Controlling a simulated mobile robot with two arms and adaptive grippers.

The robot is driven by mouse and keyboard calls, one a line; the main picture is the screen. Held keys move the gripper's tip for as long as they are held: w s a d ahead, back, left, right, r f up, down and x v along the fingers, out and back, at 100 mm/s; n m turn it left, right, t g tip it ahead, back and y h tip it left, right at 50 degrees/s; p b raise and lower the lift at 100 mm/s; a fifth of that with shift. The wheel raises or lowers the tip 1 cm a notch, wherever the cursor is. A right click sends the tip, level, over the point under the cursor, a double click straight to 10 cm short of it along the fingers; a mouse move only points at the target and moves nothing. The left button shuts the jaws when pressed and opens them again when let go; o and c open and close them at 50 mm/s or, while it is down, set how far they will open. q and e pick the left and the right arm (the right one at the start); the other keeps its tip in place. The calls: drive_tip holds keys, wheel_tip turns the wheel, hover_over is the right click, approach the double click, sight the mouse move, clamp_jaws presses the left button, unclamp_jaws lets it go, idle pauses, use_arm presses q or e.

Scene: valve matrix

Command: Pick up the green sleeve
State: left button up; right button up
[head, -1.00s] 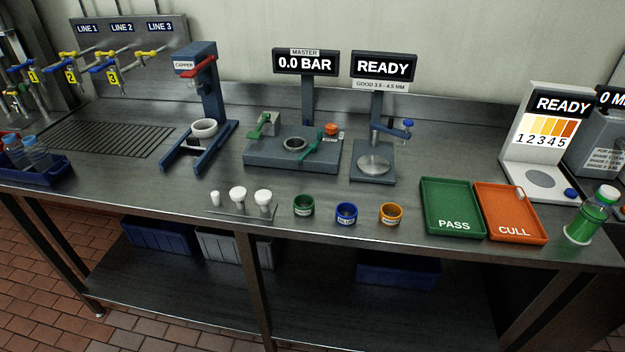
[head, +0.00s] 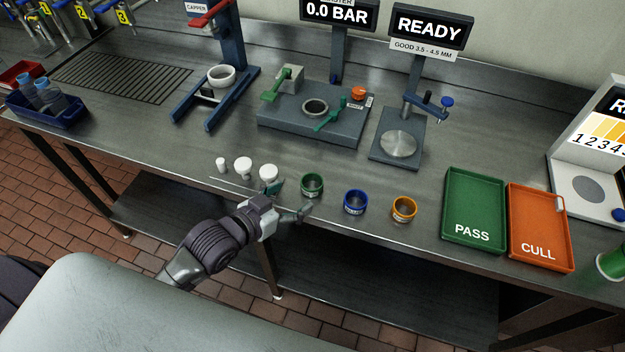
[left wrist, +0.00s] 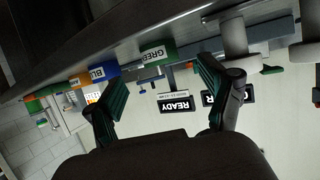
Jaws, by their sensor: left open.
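The green sleeve (head: 312,184) is a short open ring standing upright near the front edge of the bench, left of a blue sleeve (head: 355,201) and an orange sleeve (head: 403,208). In the left wrist view the green sleeve (left wrist: 158,54), labelled GREEN, appears upside down, ahead of and between the fingers. My left gripper (head: 290,201) is open and empty, just in front and left of the green sleeve, apart from it. Its fingers also show in the left wrist view (left wrist: 160,92). My right gripper is not in view.
White plugs (head: 243,168) stand on a rack just left of the green sleeve, close to my left gripper. Behind is a grey fixture (head: 270,125) with green handles. The PASS tray (head: 474,205) and CULL tray (head: 540,232) lie to the right.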

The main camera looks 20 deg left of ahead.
sight(318, 179)
use_arm(q)
drive_tip(key=x, duration=0.3)
drive_tip(key=shift+w+d+r+p, duration=0.1)
drive_tip(key=shift+w+p, duration=0.2)
drive_tip(key=p+x, duration=0.1)
drive_tip(key=x, duration=0.2)
drive_tip(key=shift+w+d, duration=0.2)
drive_tip(key=shift+w, duration=0.15)
drive_tip(key=shift+w+d, duration=0.15)
drive_tip(key=shift+w, duration=0.2)
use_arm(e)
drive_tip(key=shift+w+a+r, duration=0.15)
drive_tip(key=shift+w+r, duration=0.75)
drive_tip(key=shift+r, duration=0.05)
use_arm(q)
drive_tip(key=c, duration=0.9)
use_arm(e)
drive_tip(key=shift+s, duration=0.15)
